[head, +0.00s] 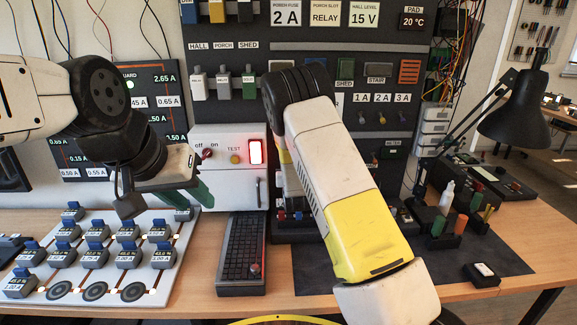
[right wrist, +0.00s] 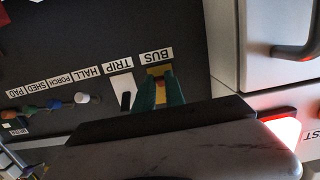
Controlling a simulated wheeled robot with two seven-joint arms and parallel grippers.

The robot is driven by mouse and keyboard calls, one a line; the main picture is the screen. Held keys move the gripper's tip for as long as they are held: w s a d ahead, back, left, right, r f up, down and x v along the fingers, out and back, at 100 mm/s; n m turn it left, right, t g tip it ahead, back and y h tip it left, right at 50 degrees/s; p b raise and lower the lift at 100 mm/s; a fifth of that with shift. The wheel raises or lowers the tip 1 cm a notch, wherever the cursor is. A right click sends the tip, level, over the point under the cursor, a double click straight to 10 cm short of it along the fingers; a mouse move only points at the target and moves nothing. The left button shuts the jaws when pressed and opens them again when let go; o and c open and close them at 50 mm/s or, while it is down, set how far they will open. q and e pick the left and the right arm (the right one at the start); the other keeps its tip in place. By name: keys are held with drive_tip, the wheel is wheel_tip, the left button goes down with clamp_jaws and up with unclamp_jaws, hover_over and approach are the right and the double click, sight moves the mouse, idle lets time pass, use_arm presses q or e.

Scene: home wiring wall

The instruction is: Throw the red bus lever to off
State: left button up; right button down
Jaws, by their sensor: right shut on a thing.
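In the right wrist view the BUS label (right wrist: 155,55) is on the dark panel, upside down. Just below it the green fingers of my right gripper (right wrist: 161,82) are closed around the red bus lever (right wrist: 161,76), of which only a small reddish bit shows between the fingertips. A yellowish patch surrounds it. Which way the lever points cannot be told. In the head view my right arm hides this lever and the right gripper. My left gripper (head: 203,192) hangs at the left, in front of the white box, away from the bus lever; its finger gap cannot be made out.
The white box (head: 224,185) has a red off/on knob (head: 208,154), a TEST button (head: 235,159) and a lit lamp (head: 255,152). A TRIP lever (right wrist: 126,100) stands beside BUS. A white board (head: 110,255) with several modules and a dark keypad (head: 241,250) occupy the bench.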

drive_tip(key=shift+f, duration=0.1)
drive_tip(key=c, duration=1.4)
unclamp_jaws()
drive_tip(key=s+r, duration=0.1)
drive_tip(key=s, duration=0.6)
drive_tip(key=shift+s, duration=0.35)
